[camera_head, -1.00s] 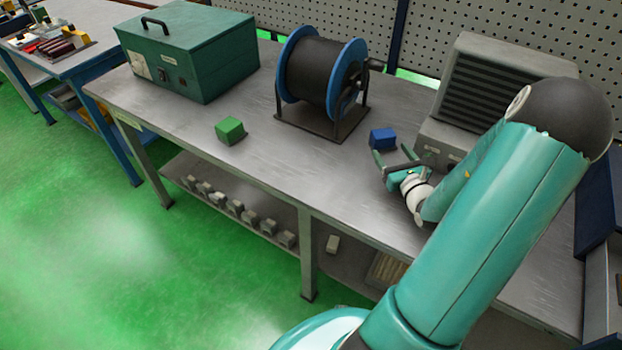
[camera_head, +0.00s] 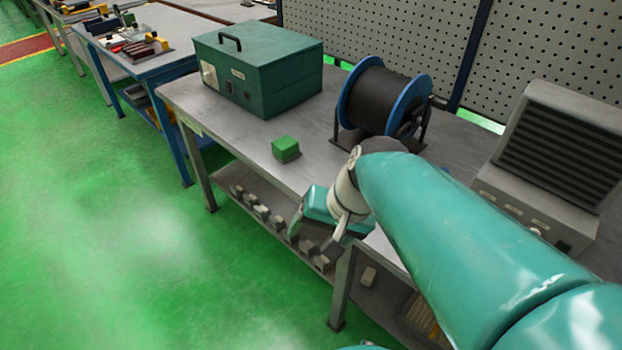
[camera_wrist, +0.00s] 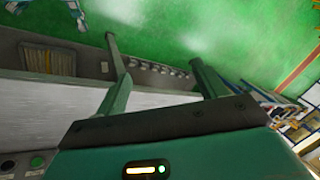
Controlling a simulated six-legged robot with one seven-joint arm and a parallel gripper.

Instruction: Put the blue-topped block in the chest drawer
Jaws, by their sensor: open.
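The blue-topped block is not visible now; my own arm covers the part of the bench where it stood in the earlier head view. No chest drawer can be made out in either view. My gripper (camera_head: 314,238) hangs in front of the bench's front edge in the head view, pointing down over the lower shelf. In the wrist view my gripper (camera_wrist: 152,50) has its two fingers spread, with nothing between them.
A green block (camera_head: 286,148) sits on the grey bench (camera_head: 240,137). A green box with a handle (camera_head: 262,75), a cable spool (camera_head: 385,97) and a grey louvred unit (camera_head: 550,160) stand behind. Small grey parts (camera_head: 262,212) line the lower shelf. Green floor lies left.

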